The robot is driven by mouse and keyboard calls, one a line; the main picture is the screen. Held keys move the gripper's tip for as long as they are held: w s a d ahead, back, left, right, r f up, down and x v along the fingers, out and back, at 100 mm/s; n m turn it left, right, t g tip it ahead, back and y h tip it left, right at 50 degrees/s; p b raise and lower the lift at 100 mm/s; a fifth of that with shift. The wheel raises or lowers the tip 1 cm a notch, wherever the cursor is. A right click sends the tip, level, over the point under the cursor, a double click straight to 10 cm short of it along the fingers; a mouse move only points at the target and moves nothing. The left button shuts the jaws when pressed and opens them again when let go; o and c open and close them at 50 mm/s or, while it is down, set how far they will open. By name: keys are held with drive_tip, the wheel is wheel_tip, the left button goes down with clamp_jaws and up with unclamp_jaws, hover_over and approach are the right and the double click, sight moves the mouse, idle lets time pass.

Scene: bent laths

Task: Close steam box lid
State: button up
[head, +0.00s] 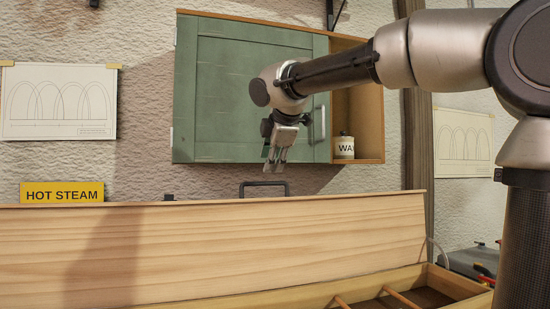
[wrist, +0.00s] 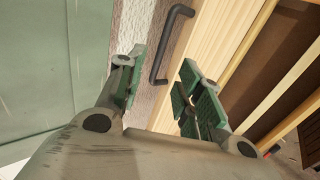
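The steam box lid (head: 210,245) is a long pale wooden board, raised and standing open. A dark U-shaped handle (head: 265,184) shows above its top edge, near the middle. The box (head: 455,284) is open below it, with wooden slats across the inside at lower right. My gripper (head: 275,162) points down just above the handle in the head view. In the wrist view my gripper (wrist: 164,85) has its green-padded fingers spread, with nothing between the pads. There the handle (wrist: 171,45) lies ahead, in line with the gap. I cannot tell its distance.
A green wall cabinet (head: 225,105) hangs behind my wrist, its right side open with a labelled jar (head: 344,146) inside. A yellow HOT STEAM sign (head: 62,191) is behind the lid at left. Drawings of arches hang on the wall. A dark case (head: 470,260) stands at right.

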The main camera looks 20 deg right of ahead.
sight(265, 183)
drive_tip(key=x, duration=1.1)
drive_tip(key=shift+f, duration=0.15)
